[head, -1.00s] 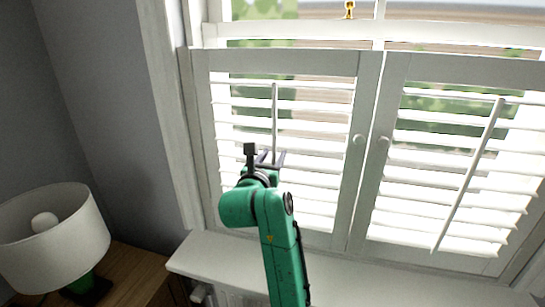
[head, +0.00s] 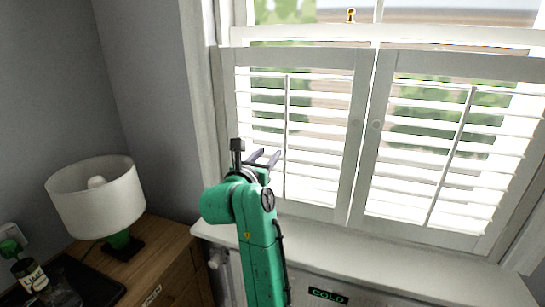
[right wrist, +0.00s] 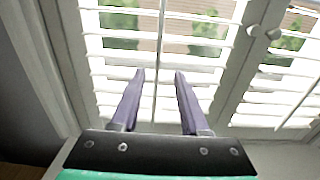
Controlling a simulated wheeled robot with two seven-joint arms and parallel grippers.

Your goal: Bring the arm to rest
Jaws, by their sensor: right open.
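My right gripper (head: 264,159) is raised in front of the left shutter panel (head: 287,130) in the head view, at the end of my green arm. In the right wrist view my right gripper (right wrist: 159,76) has its two fingers apart with nothing between them. The tilt rod (right wrist: 160,50) of the shutter shows beyond and between the fingers. I cannot tell from the pictures how near the fingertips are to the slats. My left gripper is not in view.
A white sill (head: 345,257) runs below the shutters. A lamp (head: 98,195) stands on a wooden cabinet (head: 160,262) at the left, near a dark bottle (head: 31,275) and a black tray (head: 88,284). A green "COLD" label (head: 328,297) is under the sill.

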